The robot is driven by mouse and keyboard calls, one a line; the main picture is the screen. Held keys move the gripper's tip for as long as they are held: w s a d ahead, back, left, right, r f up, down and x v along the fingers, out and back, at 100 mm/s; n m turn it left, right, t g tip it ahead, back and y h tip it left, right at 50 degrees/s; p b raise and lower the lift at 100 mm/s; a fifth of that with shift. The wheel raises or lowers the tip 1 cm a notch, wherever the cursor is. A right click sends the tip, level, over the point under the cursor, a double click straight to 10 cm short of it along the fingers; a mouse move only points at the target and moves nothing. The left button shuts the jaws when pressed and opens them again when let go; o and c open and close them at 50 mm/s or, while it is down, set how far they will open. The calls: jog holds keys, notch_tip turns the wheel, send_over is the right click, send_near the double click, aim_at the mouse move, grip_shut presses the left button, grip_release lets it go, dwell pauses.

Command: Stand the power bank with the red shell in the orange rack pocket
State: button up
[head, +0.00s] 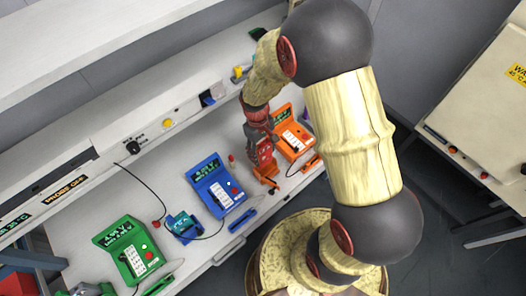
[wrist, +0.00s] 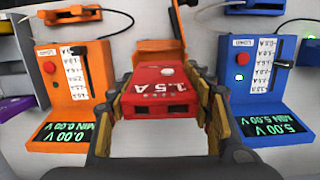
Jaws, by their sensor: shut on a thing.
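The red power bank (wrist: 160,88), marked "1.5 A", is between the fingers of my gripper (wrist: 165,112) in the wrist view. The fingers press on its two sides, and its end with two dark ports faces the camera. An orange holder (wrist: 152,50) shows right behind it; I cannot tell whether the bank touches it. In the head view my gripper (head: 264,168) is low over the bench beside the orange meter, and the bank is hard to tell from the red wrist parts.
The orange meter (wrist: 75,92) reads 0.00 V and the blue meter (wrist: 262,85) reads 5.00 V. In the head view, a green meter (head: 128,250) and a blue holder with a teal thing (head: 183,224) stand further left.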

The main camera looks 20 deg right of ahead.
aim_at(262, 145)
jog(key=shift+s+d+f+b, duration=0.15)
jog(key=shift+f+b, duration=0.55)
jog(key=shift+f, duration=0.55)
jog(key=shift+s+a+f+b, duration=0.15)
jog(key=shift+f+b, duration=0.5)
jog(key=shift+f, duration=0.55)
dwell(0.5)
jog(key=o, duration=1.2)
jog(key=shift+d, duration=0.1)
jog(key=shift+o, duration=0.2)
jog(key=r, duration=0.4)
jog(key=w+r, duration=0.1)
jog(key=r, duration=0.7)
jog(key=shift+w+a, duration=0.25)
jog(key=s+r+m+t+b, duration=0.1)
jog(key=s+r+t+b, duration=0.1)
jog(key=s+r, duration=0.5)
jog(key=s+r+m+t+b, duration=0.2)
jog(key=s+r+t, duration=0.3)
jog(key=r, duration=0.7)
jog(key=s, duration=0.2)
jog(key=shift+s+d+r+m+b, duration=0.15)
jog(key=shift+s+m+b, duration=0.15)
jog(key=shift+s, duration=0.1)
